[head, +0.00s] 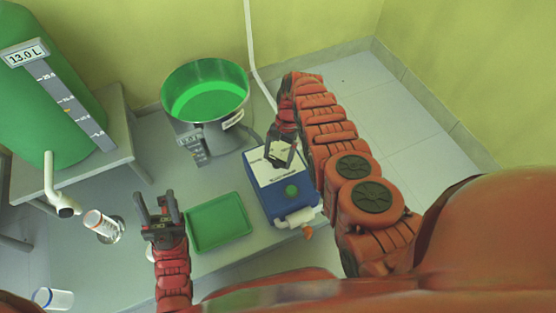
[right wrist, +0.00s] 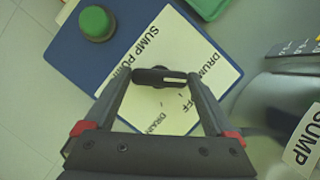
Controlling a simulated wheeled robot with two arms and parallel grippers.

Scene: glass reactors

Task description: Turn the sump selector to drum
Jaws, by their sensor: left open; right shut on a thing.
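The blue sump pump box (head: 254,197) stands right of centre in the head view, with a white label plate and a green button (head: 292,190). In the right wrist view the plate (right wrist: 165,40) reads SUMP PUMP, DRUM, OFF and DRAIN, partly covered by my fingers. The black selector knob (right wrist: 160,76) sits among these words; its white mark lies towards the right, and I cannot tell exactly which word it meets. My right gripper (head: 284,150) is shut on the knob, one finger at each end. My left gripper (head: 158,200) is open and empty, left of the green tray.
A green tray (head: 220,222) lies left of the box. A steel sump vessel (head: 205,92) with green liquid stands behind. A large green drum (head: 30,100) with a 13.0 L display stands on a grey bench at left.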

